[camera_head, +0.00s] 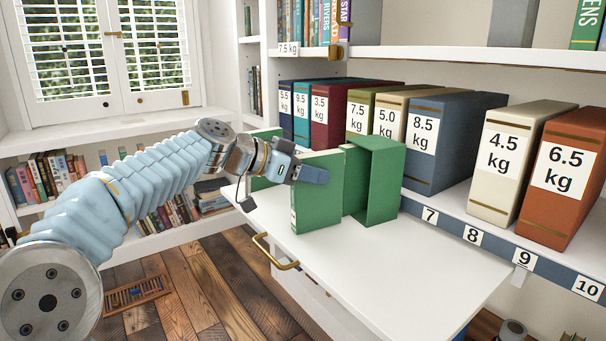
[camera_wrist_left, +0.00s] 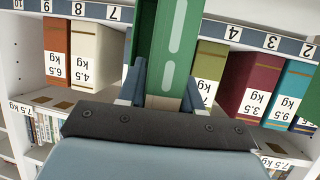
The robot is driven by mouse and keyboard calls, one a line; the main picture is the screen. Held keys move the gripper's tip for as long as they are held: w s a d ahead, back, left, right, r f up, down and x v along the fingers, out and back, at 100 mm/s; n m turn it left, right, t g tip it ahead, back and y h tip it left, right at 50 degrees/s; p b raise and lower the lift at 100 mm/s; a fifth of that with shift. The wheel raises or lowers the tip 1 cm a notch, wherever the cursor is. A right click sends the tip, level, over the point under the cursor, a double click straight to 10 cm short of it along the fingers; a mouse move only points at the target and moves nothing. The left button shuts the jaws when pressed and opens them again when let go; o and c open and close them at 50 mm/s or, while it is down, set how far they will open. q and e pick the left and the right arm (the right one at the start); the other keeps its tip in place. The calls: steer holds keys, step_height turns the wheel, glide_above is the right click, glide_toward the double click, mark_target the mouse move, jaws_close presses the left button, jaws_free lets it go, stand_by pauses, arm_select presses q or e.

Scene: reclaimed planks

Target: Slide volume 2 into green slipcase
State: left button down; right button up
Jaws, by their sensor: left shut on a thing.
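A green book (camera_head: 318,205) stands upright on the white pull-out board, its pale spine edge toward the front left. My left gripper (camera_head: 308,172) is shut on it near the top, with one dark finger across its near face. In the left wrist view the held green book (camera_wrist_left: 176,45) shows two white bars and sits between the fingers (camera_wrist_left: 162,98). Another green volume (camera_head: 264,152) is partly hidden behind my gripper. My right gripper is not in view.
A shelf behind holds several heavy labelled binders, including a blue one (camera_head: 450,150) and an orange one (camera_head: 568,180). The white board (camera_head: 400,270) is clear at the front right. A brass handle (camera_head: 275,252) is on its front side.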

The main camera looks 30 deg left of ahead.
arm_select(q)
steer(key=shift+b, duration=0.8)
stand_by(1.4)
steer(key=shift+w+d, duration=0.6)
steer(key=shift+w, duration=0.3)
stand_by(0.3)
steer(key=shift+s+a, duration=0.1)
steer(key=shift+s+a, duration=0.15)
steer(key=shift+s, duration=0.1)
stand_by(0.5)
steer(key=shift+b, duration=0.3)
steer(key=shift+s+d+n+t+y, duration=0.15)
steer(key=shift+d+n+t+y, duration=0.05)
steer(key=shift+n+t+y, duration=0.25)
steer(key=shift+b, duration=0.55)
stand_by(0.4)
